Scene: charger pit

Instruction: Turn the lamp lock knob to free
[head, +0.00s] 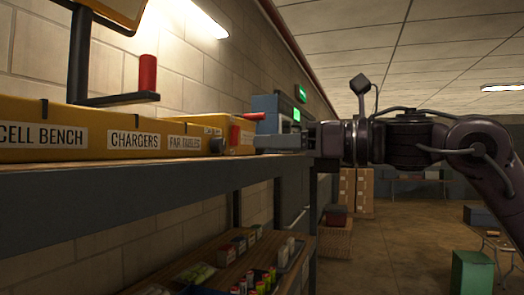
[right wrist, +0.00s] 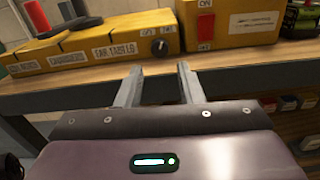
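In the head view the knob (head: 217,146) shows edge-on on the yellow box (head: 95,135). My right gripper (right wrist: 158,69) is open and empty, its two fingers pointing at the boxes, apart from the knob. In the head view the right gripper (head: 262,141) is just right of the knob. My left gripper is out of view.
A second yellow box (right wrist: 240,27) with a red switch (right wrist: 205,27) stands right of the knob. The boxes rest on a shelf (head: 150,185). A red handle (head: 147,73) on a dark arm rises above. Lower shelf (head: 225,262) holds small goods.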

